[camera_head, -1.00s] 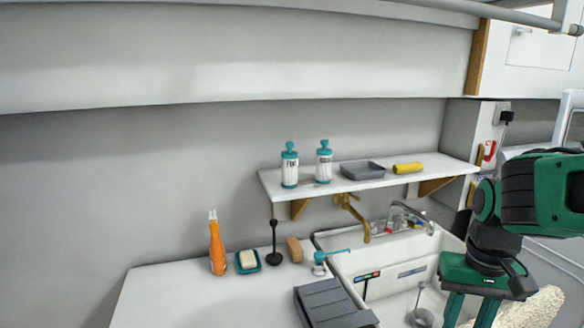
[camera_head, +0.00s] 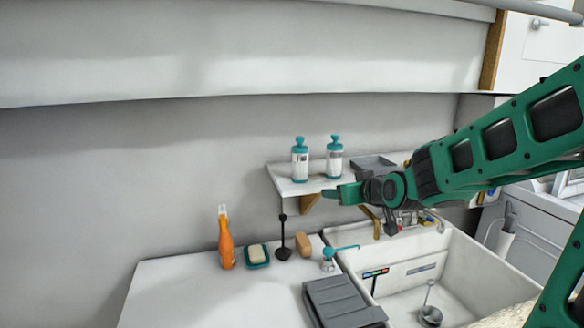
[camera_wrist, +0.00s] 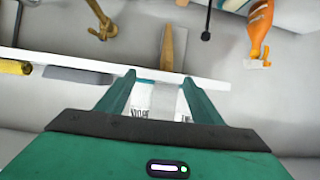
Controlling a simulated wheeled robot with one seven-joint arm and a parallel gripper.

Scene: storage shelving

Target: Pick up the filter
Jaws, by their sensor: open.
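Nothing is clearly marked as the filter. Two white bottles with teal caps, the left bottle (camera_head: 300,164) and the right bottle (camera_head: 334,164), stand upright on the wall shelf (camera_head: 284,188). A grey strainer-like piece with an upright stem (camera_head: 430,316) sits in the sink. My gripper (camera_head: 338,196) is open at the shelf's front edge, in front of and below the bottles. In the wrist view my gripper (camera_wrist: 158,88) has its fingers apart, with a white, labelled surface (camera_wrist: 166,98) between them. I cannot tell whether they touch it.
A grey tray (camera_head: 372,162) is on the shelf, partly behind my arm. The counter holds an orange bottle (camera_head: 225,243), a soap dish (camera_head: 256,264), a black plunger-like tool (camera_head: 283,252), a brush (camera_head: 303,244) and a grey rack (camera_head: 340,302). A yellow roll (camera_wrist: 14,67) shows in the wrist view.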

